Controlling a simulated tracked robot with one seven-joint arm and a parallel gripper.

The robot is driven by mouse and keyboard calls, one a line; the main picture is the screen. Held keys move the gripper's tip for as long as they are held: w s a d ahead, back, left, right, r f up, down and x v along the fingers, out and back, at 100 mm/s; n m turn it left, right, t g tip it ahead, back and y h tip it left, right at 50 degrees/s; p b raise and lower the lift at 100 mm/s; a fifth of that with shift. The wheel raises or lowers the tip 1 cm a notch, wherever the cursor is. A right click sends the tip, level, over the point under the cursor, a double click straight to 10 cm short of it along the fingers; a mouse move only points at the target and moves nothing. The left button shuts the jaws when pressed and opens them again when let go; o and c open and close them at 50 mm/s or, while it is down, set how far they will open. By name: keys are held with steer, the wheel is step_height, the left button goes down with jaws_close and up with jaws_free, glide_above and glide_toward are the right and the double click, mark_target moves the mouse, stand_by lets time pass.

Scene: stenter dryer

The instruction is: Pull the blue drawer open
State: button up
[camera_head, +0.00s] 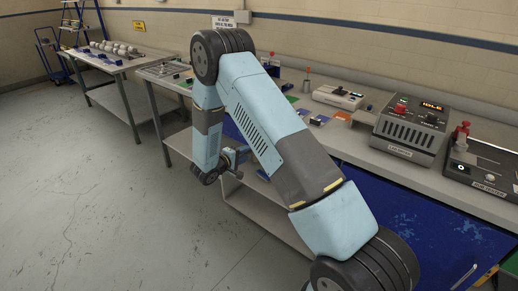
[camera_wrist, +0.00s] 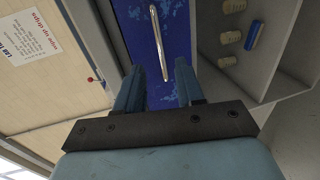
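The blue drawer (camera_wrist: 175,15) shows in the wrist view as a scuffed blue front with a long silver bar handle (camera_wrist: 156,40). My gripper (camera_wrist: 160,68) is open, with its two fingers apart and nothing seen between them. The handle lies ahead of the fingertips, roughly in line with the gap; I cannot tell the exact distance. In the head view my gripper (camera_head: 238,156) is low at the bench front, partly hidden by my arm. A strip of blue front (camera_head: 232,129) shows behind my arm there; its handle is hidden. The drawer looks shut.
An open grey shelf space (camera_wrist: 275,50) with several tan items and a blue one (camera_wrist: 255,34) adjoins the drawer. A larger blue front (camera_head: 425,225) with a handle is at right. Control boxes (camera_head: 410,125) stand on the bench (camera_head: 375,160). The floor (camera_head: 90,190) at left is clear.

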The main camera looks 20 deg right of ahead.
steer(key=x, duration=1)
steer(key=shift+d, duration=0.1)
steer(key=shift+c, duration=0.5)
jaws_close()
